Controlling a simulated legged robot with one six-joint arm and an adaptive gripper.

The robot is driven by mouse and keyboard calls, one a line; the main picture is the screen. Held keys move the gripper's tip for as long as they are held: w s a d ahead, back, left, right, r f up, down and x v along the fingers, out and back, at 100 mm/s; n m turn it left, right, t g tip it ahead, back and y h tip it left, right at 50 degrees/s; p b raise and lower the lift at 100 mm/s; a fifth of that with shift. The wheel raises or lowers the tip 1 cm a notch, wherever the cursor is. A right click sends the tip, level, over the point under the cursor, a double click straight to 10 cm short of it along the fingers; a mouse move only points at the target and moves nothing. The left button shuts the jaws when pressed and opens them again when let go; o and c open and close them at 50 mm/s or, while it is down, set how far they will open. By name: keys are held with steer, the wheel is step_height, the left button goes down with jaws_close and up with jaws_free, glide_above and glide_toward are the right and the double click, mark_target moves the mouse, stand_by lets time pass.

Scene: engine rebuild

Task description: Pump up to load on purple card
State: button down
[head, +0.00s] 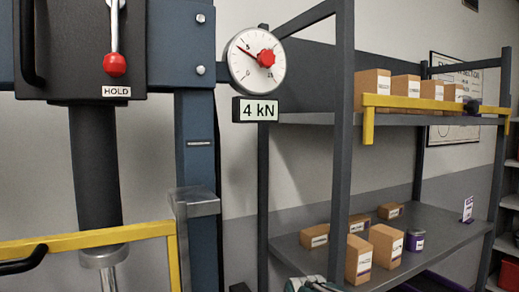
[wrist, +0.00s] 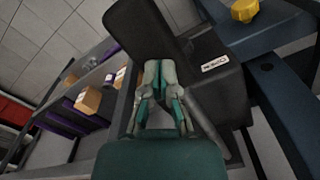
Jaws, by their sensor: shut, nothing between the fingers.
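The press (head: 95,150) stands at left, with a red-knobbed lever (head: 115,64) above a HOLD label. Its round gauge (head: 257,62) has a needle pointing up-left and a red piece on its face. The display (head: 255,109) below reads 4 kN. A small white and purple card (head: 467,209) stands on the lower shelf at right; its text is too small to read. My gripper (wrist: 160,68) is shut and empty in the wrist view, its fingertips before a black labelled housing (wrist: 195,62); contact cannot be told. A teal part of my arm shows at the head view's bottom edge.
Grey shelving (head: 342,130) holds several cardboard boxes (head: 386,246) and a purple jar (head: 415,240). A yellow rail (head: 425,103) edges the upper shelf, and a yellow bar (head: 130,233) crosses before the press. A yellow knob (wrist: 244,10) shows beyond the housing.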

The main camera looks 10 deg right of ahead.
step_height(320, 180, up, 14)
stand_by(0.6)
step_height(320, 180, up, 5)
steer(key=shift+f, duration=0.1)
stand_by(0.8)
steer(key=s+f+n+t, duration=0.2)
steer(key=s+f+t, duration=0.3)
steer(key=s+f, duration=0.9)
steer(key=shift+t, duration=0.3)
steer(key=shift+s, duration=0.1)
